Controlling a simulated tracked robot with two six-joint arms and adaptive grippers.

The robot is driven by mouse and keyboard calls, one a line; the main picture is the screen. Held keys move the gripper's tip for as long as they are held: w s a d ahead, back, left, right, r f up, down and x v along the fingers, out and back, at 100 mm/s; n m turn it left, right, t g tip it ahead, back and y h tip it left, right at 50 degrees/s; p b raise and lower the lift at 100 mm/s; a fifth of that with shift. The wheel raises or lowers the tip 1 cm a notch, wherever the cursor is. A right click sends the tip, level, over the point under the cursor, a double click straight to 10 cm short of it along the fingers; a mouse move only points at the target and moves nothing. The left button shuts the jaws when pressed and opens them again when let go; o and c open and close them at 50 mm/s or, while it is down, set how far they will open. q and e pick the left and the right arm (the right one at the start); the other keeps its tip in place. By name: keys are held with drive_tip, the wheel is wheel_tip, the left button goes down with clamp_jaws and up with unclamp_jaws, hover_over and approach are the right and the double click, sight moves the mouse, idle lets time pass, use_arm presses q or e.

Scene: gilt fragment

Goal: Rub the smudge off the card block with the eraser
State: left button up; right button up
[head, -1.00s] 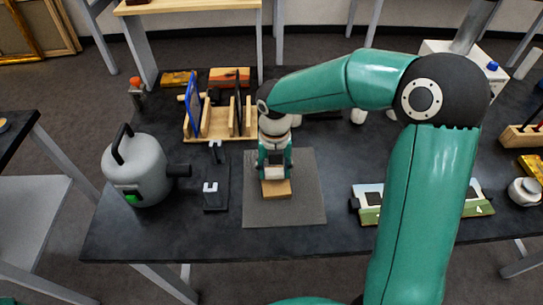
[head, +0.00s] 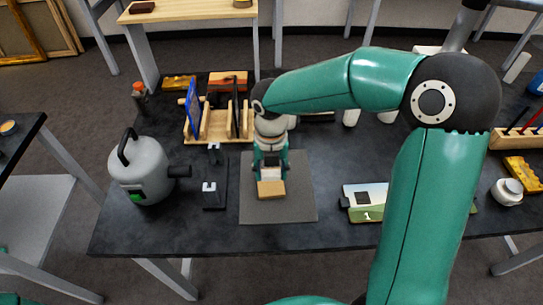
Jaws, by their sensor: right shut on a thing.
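The card block (head: 271,190) is a small tan block lying on the grey mat (head: 298,208). My right gripper (head: 270,176) reaches down from the far side, its fingers just above and behind the block's far edge. It is shut on a small pale piece, likely the eraser, mostly hidden between the fingers. I cannot tell if that piece touches the block. No smudge can be made out on the visible part of the block. My left gripper is not in view.
A grey canister (head: 145,172) with a black nozzle and a small black stand (head: 215,192) are left of the mat. A wooden rack (head: 217,128) stands behind. A small picture panel (head: 366,200) lies to the right, partly behind my right arm.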

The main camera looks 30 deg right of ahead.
drive_tip(key=shift+r+p, duration=1)
drive_tip(key=shift+r, duration=0.45)
drive_tip(key=shift+f, duration=0.1)
